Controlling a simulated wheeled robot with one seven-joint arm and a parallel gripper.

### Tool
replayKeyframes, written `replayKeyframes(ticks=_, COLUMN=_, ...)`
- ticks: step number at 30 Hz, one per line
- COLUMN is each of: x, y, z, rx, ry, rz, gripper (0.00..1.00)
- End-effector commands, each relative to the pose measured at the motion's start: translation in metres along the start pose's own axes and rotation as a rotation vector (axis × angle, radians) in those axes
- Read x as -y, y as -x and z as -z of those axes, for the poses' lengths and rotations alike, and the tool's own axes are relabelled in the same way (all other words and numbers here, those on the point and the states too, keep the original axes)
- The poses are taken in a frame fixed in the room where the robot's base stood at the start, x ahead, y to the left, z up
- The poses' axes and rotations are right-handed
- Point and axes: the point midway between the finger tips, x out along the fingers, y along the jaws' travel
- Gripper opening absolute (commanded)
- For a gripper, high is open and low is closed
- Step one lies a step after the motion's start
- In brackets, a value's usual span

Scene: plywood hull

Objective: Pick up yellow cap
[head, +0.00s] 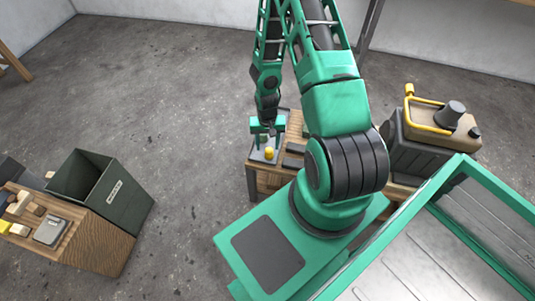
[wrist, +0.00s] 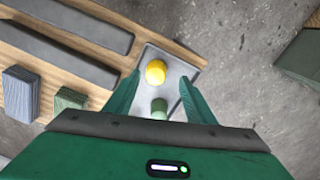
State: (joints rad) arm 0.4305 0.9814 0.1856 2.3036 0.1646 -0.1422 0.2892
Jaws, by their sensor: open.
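The yellow cap (wrist: 156,72) is a small round piece on a grey tray (wrist: 187,67) at the end of a wooden bench. In the head view the cap (head: 269,153) shows just below my gripper (head: 266,145). In the wrist view my gripper (wrist: 155,100) is open, with its two green fingers on either side of the tray area. The cap appears beyond and between the fingertips, with nothing held. A small green piece (wrist: 159,108) sits between the fingers, nearer to the palm. The exact height of the fingers above the tray is hard to tell.
Dark grey bars (wrist: 70,25) lie on the bench beside the tray. A blue-grey block (wrist: 20,93) and a green block (wrist: 66,103) stand nearby. A dark green bin (head: 100,188) and a second bench with small items are at left. A beige canister (head: 440,125) is at right.

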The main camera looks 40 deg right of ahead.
Motion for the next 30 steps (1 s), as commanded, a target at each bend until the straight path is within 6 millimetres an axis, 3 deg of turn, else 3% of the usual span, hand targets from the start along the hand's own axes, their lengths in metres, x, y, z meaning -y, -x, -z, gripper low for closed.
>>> replayKeyframes(ticks=12, x=-0.007, y=-0.046, z=0.004, rx=0.001, ry=0.0, rz=0.0, gripper=0.5)
replayKeyframes(ticks=22, x=-0.007, y=-0.05, z=0.004, rx=0.0, ry=0.0, rz=0.0, gripper=0.5)
replayKeyframes(ticks=27, x=-0.007, y=-0.049, z=0.004, rx=0.0, ry=0.0, rz=0.0, gripper=0.09)
replayKeyframes(ticks=30, x=-0.007, y=-0.049, z=0.004, rx=0.0, ry=0.0, rz=0.0, gripper=0.07)
